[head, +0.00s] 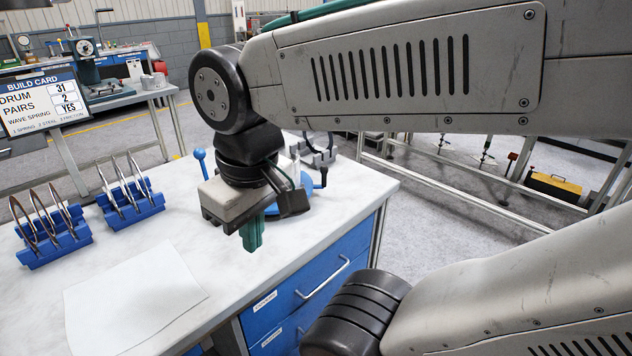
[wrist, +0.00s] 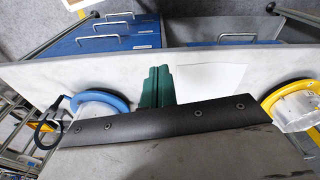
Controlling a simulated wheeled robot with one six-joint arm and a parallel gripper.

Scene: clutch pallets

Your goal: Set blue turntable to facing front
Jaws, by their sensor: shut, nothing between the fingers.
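The blue turntable stands on the white bench top in the head view, mostly hidden behind my gripper. A blue edge of the turntable (head: 291,209) shows at its right. A blue ball-topped lever (head: 200,155) stands up left of it, and a dark knob (head: 322,176) shows on its right. In the wrist view the blue turntable (wrist: 105,96) is at the left as a blue ring, with a black loop beside it. Which way it faces is unclear. My gripper (head: 252,238) is shut and empty, its green fingers together (wrist: 156,88), beside the turntable.
A yellow ring-shaped fixture (wrist: 278,98) is at the right in the wrist view. Blue racks holding discs (head: 55,245) (head: 132,205) and a white sheet (head: 135,298) lie on the bench. Blue drawers (head: 305,290) are below the bench edge. A build card (head: 40,102) stands behind.

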